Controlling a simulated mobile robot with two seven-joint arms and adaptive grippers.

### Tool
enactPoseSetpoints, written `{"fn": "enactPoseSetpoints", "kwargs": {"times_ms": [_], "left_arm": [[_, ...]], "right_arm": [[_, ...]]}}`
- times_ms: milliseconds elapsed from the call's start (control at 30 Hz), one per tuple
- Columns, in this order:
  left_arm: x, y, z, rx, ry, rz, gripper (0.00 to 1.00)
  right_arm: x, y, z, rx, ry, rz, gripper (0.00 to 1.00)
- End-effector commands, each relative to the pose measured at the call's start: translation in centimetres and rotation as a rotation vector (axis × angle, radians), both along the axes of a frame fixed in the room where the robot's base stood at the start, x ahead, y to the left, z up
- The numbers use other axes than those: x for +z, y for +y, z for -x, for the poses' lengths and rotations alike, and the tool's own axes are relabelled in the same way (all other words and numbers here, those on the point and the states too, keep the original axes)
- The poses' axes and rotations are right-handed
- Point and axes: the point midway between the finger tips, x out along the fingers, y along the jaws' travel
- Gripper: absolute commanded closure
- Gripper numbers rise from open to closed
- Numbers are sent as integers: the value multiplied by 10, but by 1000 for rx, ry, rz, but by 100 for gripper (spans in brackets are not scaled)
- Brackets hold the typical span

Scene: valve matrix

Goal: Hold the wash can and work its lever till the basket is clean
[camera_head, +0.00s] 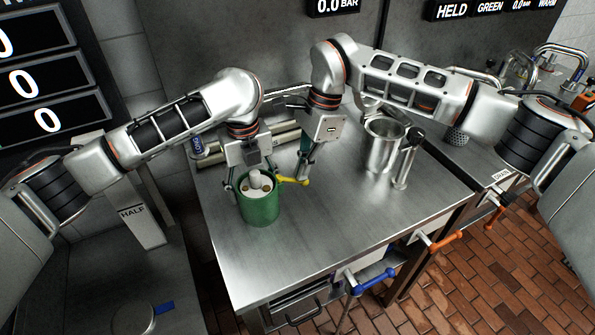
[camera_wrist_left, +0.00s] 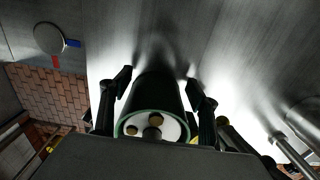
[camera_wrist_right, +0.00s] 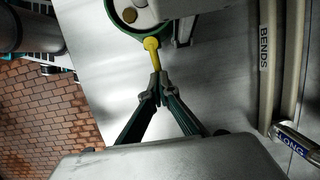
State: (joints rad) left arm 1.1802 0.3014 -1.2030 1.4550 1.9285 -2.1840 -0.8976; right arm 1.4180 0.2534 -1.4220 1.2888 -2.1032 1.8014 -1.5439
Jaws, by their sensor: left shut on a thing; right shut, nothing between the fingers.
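The green wash can (camera_head: 262,211) stands upright on the steel table, with a pale top bearing small brass-coloured parts. My left gripper (camera_head: 254,184) is shut around the can, one finger on each side; the left wrist view shows the fingers flanking the can (camera_wrist_left: 155,95). A yellow lever (camera_head: 291,180) sticks out from the can's right side. My right gripper (camera_head: 305,181) is shut and empty at the lever's outer end. In the right wrist view its closed tips (camera_wrist_right: 157,95) are at the end of the lever (camera_wrist_right: 152,52); whether they touch cannot be told. No basket can be made out inside the can.
A steel pot (camera_head: 383,146) and a slim steel cylinder (camera_head: 403,168) stand right of the can. Rails, one labelled BENDS (camera_wrist_right: 265,48), lie behind. Blue (camera_head: 374,281) and orange (camera_head: 440,241) handles project from the table's front. The table's front middle is clear.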

Motion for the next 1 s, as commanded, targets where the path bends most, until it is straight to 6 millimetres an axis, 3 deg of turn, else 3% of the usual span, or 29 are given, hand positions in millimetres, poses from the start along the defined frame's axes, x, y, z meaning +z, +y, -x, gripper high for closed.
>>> {"fn": "enactPoseSetpoints", "kwargs": {"times_ms": [233, 500, 767, 1000], "left_arm": [[1, 0, 0, 0, 0, 1, 72], [1, 0, 0, 0, 0, 1, 72], [1, 0, 0, 0, 0, 1, 72], [1, 0, 0, 0, 0, 1, 72]], "right_arm": [[2, -4, -2, -1, 0, 1, 100], [10, -28, -13, -1, -1, 2, 100], [11, -28, -12, 0, 0, 0, 100], [35, -34, -16, -2, -5, 1, 100]]}}
